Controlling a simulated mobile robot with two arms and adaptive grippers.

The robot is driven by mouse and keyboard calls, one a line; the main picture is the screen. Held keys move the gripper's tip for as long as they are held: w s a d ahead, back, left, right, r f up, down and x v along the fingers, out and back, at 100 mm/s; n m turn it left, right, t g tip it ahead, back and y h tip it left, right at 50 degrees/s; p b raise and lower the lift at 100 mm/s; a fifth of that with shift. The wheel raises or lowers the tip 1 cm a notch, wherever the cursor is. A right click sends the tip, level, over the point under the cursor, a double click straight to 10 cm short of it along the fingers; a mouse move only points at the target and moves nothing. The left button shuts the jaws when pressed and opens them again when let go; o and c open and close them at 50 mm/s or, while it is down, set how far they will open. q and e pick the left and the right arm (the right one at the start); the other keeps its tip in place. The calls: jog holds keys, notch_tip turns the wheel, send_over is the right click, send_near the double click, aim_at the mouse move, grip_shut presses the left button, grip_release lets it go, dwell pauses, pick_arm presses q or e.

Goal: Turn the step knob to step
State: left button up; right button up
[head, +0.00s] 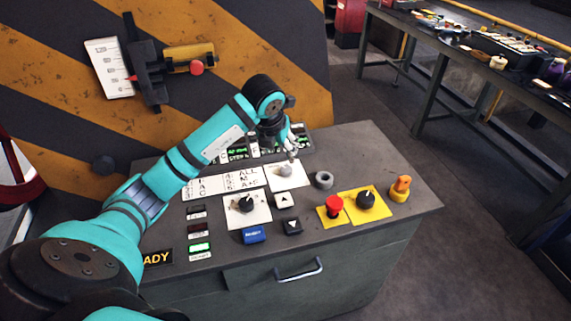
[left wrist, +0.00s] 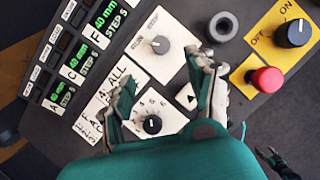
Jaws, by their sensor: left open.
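The step knob (head: 286,171) is a small grey knob on a white plate at the back middle of the console. In the left wrist view the grey knob (left wrist: 159,45) sits on its plate beyond my fingers, with small labels too blurred to read surely. My left gripper (head: 291,148) hangs over the console just behind and above this knob. In the left wrist view its two fingers (left wrist: 165,82) are spread, with nothing between them, and the knob is apart from them. A dark jointed shape at that view's lower right may be my right gripper (left wrist: 272,158).
A black numbered selector (head: 246,204), a red mushroom button (head: 334,204), a black on/off knob (head: 366,199), an orange lamp (head: 400,188) and a grey ring (head: 323,180) stand close by. Lit displays (left wrist: 82,57) line the back. A cluttered table (head: 440,70) stands at the right.

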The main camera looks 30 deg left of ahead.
pick_arm(q)
send_near(286, 168)
jog(key=f, duration=0.1)
jog(key=p+x, duration=0.1)
jog(key=x, duration=0.4)
jog(key=shift+w+p, duration=0.1)
jog(key=shift+p, duration=0.2)
jog(key=shift+x, duration=1.1)
jog(key=shift+w+f, duration=0.1)
jog(key=shift+f, duration=0.3)
jog(key=c, duration=1)
jog(key=shift+c, duration=0.7)
pick_arm(e)
jog(key=w+r, duration=0.2)
jog(key=shift+w+a+r, duration=0.15)
jog(key=shift+w+a, duration=0.05)
jog(key=shift+w, duration=0.1)
